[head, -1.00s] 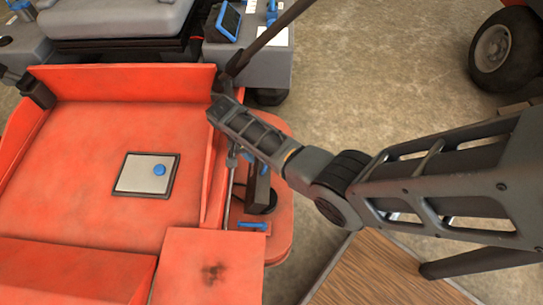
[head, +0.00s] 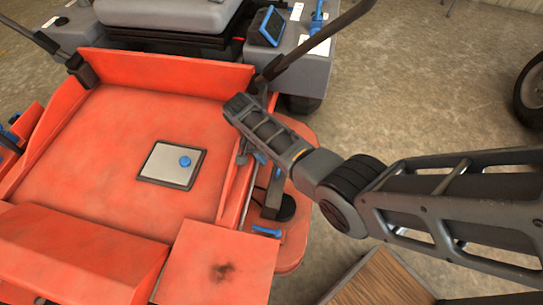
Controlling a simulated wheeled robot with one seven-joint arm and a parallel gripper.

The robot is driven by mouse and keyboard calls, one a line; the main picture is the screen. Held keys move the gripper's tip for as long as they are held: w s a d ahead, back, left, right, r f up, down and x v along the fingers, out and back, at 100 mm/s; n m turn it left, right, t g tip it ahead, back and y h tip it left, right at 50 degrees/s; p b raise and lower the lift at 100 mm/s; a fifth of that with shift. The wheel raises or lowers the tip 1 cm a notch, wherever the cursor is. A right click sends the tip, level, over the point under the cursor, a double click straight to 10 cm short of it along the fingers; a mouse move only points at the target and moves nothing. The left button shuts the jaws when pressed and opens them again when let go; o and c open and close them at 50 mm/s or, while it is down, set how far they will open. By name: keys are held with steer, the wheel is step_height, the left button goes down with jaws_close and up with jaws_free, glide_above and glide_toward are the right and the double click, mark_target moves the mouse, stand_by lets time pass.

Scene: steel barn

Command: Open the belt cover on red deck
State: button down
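The red deck (head: 115,135) fills the left half of the head view. A grey square cover plate (head: 163,171) with a dark rim and a blue knob (head: 185,161) lies flat and closed on it. My arm reaches in from the right. Its far end, where my gripper (head: 238,107) seems to be, is above the deck's right edge, up and to the right of the plate and apart from it. The fingers are not clear, so I cannot tell whether they are open or what they might hold.
A raised red panel (head: 215,265) with a dark smudge is at the deck's front right. A grey seat (head: 165,15) and a console with a blue-framed screen (head: 270,25) stand behind. A wooden surface (head: 380,280) is at the bottom right. Concrete floor (head: 430,90) is open beyond my arm.

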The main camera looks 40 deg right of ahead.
steer(key=c, duration=1)
jaws_free()
steer(key=shift+a+f, duration=0.25)
steer(key=shift+f, duration=0.25)
steer(key=shift+a+f, duration=0.25)
steer(key=shift+f, duration=0.25)
steer(key=shift+w+f, duration=0.15)
steer(key=shift+w, duration=0.05)
steer(key=shift+c, duration=0.8)
steer(key=shift+w+r, duration=0.1)
steer(key=shift+r, duration=0.2)
steer(key=shift+w+d+r+t+p, duration=0.15)
steer(key=shift+r+t+p, duration=0.15)
steer(key=s+d+r+p, duration=0.5)
steer(key=s+d+r, duration=0.2)
steer(key=d+r, duration=0.2)
steer(key=shift+s+d+r, duration=0.2)
steer(key=shift+d+r, duration=0.05)
steer(key=shift+r, duration=0.55)
